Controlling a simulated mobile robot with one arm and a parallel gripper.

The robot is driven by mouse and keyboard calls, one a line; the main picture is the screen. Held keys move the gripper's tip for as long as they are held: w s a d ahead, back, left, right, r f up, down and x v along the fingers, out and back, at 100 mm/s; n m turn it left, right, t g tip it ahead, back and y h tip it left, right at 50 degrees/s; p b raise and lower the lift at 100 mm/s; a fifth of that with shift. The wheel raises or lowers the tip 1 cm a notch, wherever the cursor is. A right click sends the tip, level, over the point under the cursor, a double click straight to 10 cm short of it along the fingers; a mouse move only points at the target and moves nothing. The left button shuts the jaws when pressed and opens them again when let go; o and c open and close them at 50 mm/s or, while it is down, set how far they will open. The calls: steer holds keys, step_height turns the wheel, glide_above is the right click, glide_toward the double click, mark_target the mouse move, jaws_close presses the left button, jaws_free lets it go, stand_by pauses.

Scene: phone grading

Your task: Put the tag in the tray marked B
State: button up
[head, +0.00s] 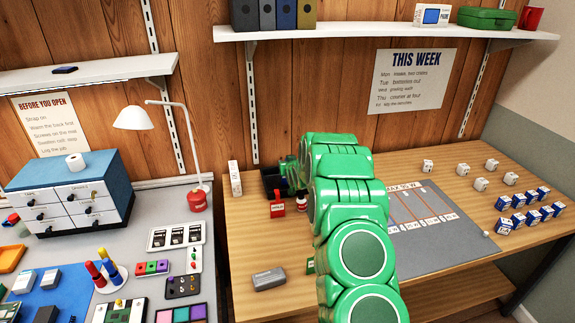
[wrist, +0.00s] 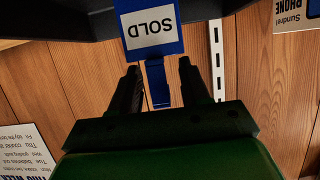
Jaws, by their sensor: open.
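A blue tag (wrist: 150,42) with a white label reading SOLD shows upside down at the top middle of the wrist view. Its narrow blue strap (wrist: 158,85) shows between the two dark fingers of my gripper (wrist: 158,75). The jaws are open, and I see no firm contact with the strap. In the head view my gripper (head: 288,172) is over or beside a dark bin (head: 270,187) at the back left of the wooden table, partly hidden by my green arm. I cannot make out a tray marked B.
A red tagged object (head: 277,208) stands in front of the bin, with a white box (head: 235,178) to its left. A grey block (head: 269,279) lies at the front left. A grey mat (head: 430,250) and blue-and-white boxes (head: 530,212) are on the right.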

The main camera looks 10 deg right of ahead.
steer(key=shift+r, duration=0.15)
steer(key=shift+s+r, duration=0.3)
steer(key=shift+s, duration=0.25)
steer(key=v, duration=1)
steer(key=shift+s, duration=0.4)
steer(key=s+a+r+g, duration=0.2)
steer(key=s+r+g, duration=0.15)
steer(key=s, duration=0.55)
steer(key=s+a+r+g, duration=0.3)
steer(key=s+r, duration=0.2)
steer(key=s, duration=0.5)
steer(key=s+a+r+g, duration=0.1)
steer(key=s+r+g, duration=0.1)
steer(key=s, duration=1.2)
steer(key=s+a+r+g, duration=0.1)
steer(key=s+r+g, duration=0.2)
steer(key=s, duration=1.2)
steer(key=s+a+r+g, duration=0.2)
steer(key=s+g, duration=0.1)
steer(key=s, duration=1.2)
steer(key=shift+s+r+g, duration=0.25)
steer(key=shift+r+g, duration=0.1)
